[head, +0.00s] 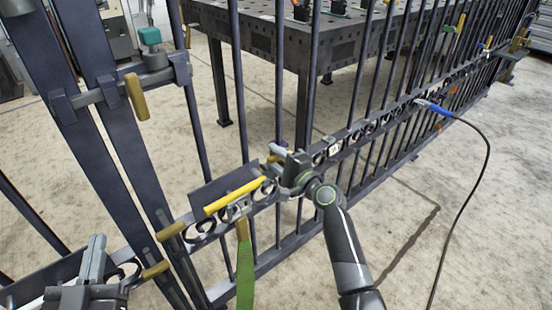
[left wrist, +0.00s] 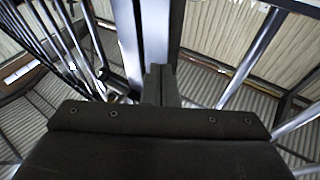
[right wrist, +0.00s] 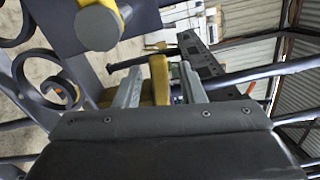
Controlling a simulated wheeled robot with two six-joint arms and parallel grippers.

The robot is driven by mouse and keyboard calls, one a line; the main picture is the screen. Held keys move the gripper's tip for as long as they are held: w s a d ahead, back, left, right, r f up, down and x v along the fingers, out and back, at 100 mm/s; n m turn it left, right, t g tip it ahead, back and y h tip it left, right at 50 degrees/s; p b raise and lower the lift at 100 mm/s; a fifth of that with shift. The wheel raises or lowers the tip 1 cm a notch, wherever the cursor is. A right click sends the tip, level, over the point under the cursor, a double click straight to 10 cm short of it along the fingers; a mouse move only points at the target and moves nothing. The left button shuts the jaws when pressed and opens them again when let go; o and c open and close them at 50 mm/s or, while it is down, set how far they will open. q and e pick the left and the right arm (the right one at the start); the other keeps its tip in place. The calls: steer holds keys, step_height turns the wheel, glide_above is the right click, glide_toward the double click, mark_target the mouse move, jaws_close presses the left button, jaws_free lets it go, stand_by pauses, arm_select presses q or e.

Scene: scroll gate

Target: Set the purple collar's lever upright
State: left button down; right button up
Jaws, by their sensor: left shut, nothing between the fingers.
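I cannot pick out a clearly purple collar; the gate's (head: 125,150) metal is all dark blue-violet. Several yellow-tan handles show on it: one hanging from the upper left latch (head: 137,97), a long sloping yellow bar (head: 235,195) and short stubs near the lower left rail. My right gripper (head: 280,158) is at the middle rail, just beyond the yellow bar's upper end. In the right wrist view a yellow block (right wrist: 160,80) lies between its parted fingers, with a gap on the right. My left gripper (head: 97,256) is shut and empty at the lower left, near the rail.
A green strap (head: 245,275) hangs under the yellow bar. A teal-capped part (head: 150,36) tops the latch. A blue-handled tool (head: 435,109) with a black cable is on the rail at right. A dark metal table (head: 265,45) stands behind the gate. The floor at right is mostly clear.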

jaws_close()
stand_by(0.4)
